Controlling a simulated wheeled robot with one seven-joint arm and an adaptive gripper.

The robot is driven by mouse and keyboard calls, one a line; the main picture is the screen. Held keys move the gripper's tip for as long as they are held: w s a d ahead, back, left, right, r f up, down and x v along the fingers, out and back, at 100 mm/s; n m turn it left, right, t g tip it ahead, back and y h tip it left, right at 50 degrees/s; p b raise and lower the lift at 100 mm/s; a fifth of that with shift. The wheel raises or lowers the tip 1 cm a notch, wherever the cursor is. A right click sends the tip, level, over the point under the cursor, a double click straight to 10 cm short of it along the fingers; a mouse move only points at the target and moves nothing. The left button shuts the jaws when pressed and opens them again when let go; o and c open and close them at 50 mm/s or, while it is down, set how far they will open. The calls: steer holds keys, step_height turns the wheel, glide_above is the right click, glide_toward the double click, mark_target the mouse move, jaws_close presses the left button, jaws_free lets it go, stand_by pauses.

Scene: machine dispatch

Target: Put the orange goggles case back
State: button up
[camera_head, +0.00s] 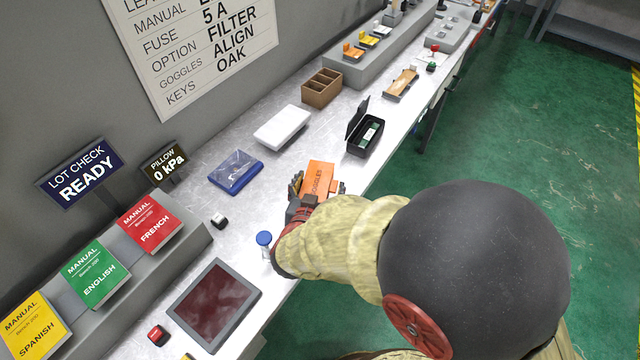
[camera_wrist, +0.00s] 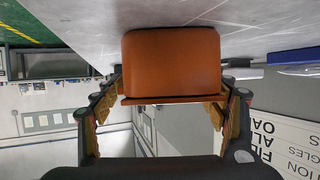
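The orange goggles case (camera_head: 319,175), lettered GOGGLES, is at the middle of the bench near its front edge. My gripper (camera_head: 318,191) has a finger on either side of it. In the wrist view the case (camera_wrist: 172,62) fills the space between the fingers, and the fingertips of my gripper (camera_wrist: 171,98) meet its lower flange on both sides. I cannot tell whether the case rests on the bench or is just above it. My arm hides part of the bench in front.
Behind the case are a blue pouch (camera_head: 236,172) and a white box (camera_head: 282,127). An open black case (camera_head: 365,134) stands to the right, a brown divided box (camera_head: 322,88) beyond. A blue-capped bottle (camera_head: 264,240) and a tablet (camera_head: 214,304) are nearer. Manuals (camera_head: 150,224) stand left.

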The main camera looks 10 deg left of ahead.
steer(key=shift+o, duration=1.4)
steer(key=shift+s+r, duration=0.1)
steer(key=shift+r, duration=0.15)
steer(key=p+v, duration=0.4)
steer(key=v, duration=0.7)
steer(key=shift+s+r, duration=0.15)
steer(key=shift+s, duration=0.2)
